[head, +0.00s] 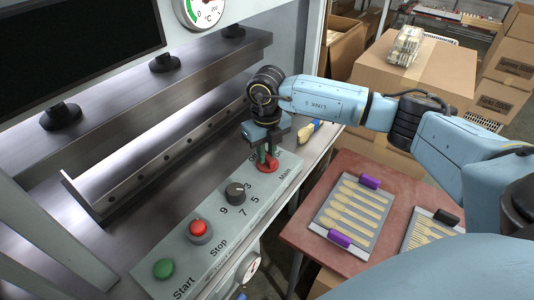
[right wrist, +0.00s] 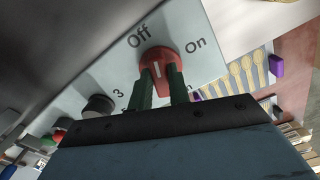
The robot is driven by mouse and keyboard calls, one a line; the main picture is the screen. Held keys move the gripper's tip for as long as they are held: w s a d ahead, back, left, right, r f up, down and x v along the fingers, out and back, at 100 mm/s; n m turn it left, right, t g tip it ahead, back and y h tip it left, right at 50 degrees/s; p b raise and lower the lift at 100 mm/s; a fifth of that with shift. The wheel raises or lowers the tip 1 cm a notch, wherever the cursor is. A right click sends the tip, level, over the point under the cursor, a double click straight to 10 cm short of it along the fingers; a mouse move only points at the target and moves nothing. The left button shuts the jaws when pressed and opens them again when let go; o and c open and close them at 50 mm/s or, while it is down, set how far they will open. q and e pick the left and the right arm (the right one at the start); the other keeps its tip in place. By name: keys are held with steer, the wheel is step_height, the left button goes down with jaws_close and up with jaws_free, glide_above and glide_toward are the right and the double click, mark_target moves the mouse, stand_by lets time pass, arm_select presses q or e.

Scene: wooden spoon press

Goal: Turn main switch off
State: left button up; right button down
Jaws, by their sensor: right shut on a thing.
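The red main switch (head: 268,166) sits at the far end of the sloped grey control panel (head: 215,222), beside the word Main. My right gripper (head: 266,153) reaches down onto it and is shut on it. In the right wrist view, the green fingers (right wrist: 161,78) grip the two sides of the red knob (right wrist: 157,56). Its white mark points up in the picture, roughly between the printed words Off at upper left and On at right. The exact setting is hard to tell. My left gripper is not in view.
The panel also holds a black dial (head: 236,193), a red stop button (head: 198,228) and a green start button (head: 164,268). The metal press (head: 150,95) stands behind. Right of it, a reddish table (head: 310,240) bears a tray of wooden spoons (head: 352,212). Cardboard boxes (head: 440,70) stand behind my arm.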

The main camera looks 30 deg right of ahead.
steer(key=shift+n+b, duration=0.65)
steer(key=shift+n, duration=1.45)
steer(key=c, duration=1.3)
jaws_free()
steer(key=shift+r, duration=0.1)
step_height(320, 180, up, 13)
steer(key=shift+r, duration=0.15)
steer(key=shift+a, duration=0.1)
